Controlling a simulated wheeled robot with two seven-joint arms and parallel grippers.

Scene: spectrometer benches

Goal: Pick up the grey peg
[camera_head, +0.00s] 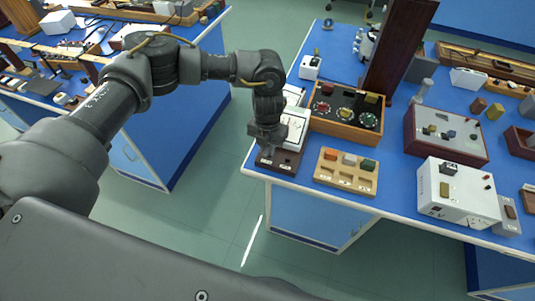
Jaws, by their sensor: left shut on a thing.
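My left gripper (265,146) points down over a dark brown board (287,161) at the near left corner of the blue bench. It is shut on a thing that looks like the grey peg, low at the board. The fingers hide nearly all of the peg, and I cannot tell whether it touches the board. My right gripper is not in view.
A wooden tray (345,181) with orange, pale grey and green blocks stands right of the board. Behind are a white device (296,128) and a wooden box with dials (344,129). A white instrument box (457,203) stands farther right.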

